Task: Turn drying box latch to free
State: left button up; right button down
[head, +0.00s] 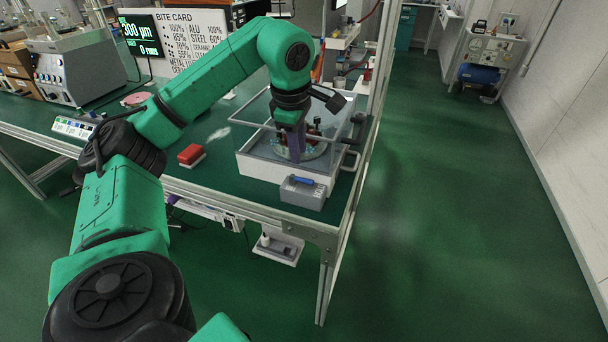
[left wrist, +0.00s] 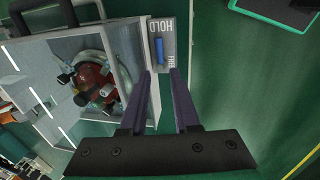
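The drying box (head: 262,166) is a clear-walled box with a white base at the bench corner; it fills the left of the left wrist view (left wrist: 122,62). A grey latch block (head: 302,194) with a blue lever (head: 303,182) stands at its front. In the left wrist view the blue lever (left wrist: 159,51) lies lengthwise between the words HOLD and FREE; I cannot tell its setting. My left gripper (head: 296,158) points down over the box area. Its two purple fingers are open and empty in the left wrist view (left wrist: 161,72), tips near the FREE end. My right gripper is not in view.
A red block (head: 191,155) lies left of the box on the green bench (head: 225,178). A bent dark handle (head: 350,158) juts from the box's right side. A bench frame post (head: 375,90) rises behind it. The floor to the right (head: 450,200) is clear.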

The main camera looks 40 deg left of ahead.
aim_at(303, 179)
pick_arm(q)
jog(key=f, duration=0.3)
jog(key=w+f, duration=0.1)
jog(key=f, duration=0.2)
jog(key=w+f, duration=0.1)
jog(key=f, duration=0.2)
jog(key=shift+a+f, duration=0.1)
jog(key=shift+a, duration=0.15)
jog(key=shift+s, duration=0.1)
jog(key=c, duration=0.4)
grip_shut()
jog(key=shift+m, duration=0.3)
jog(key=m, duration=0.2)
jog(key=s+m+h, duration=0.1)
jog(key=m, duration=0.2)
jog(key=shift+s+a, duration=0.1)
jog(key=shift+s, duration=0.1)
jog(key=m, duration=0.4)
jog(key=s+a+m+h, duration=0.1)
jog(key=m, duration=0.1)
jog(key=shift+s, duration=0.1)
jog(key=shift+m, duration=0.3)
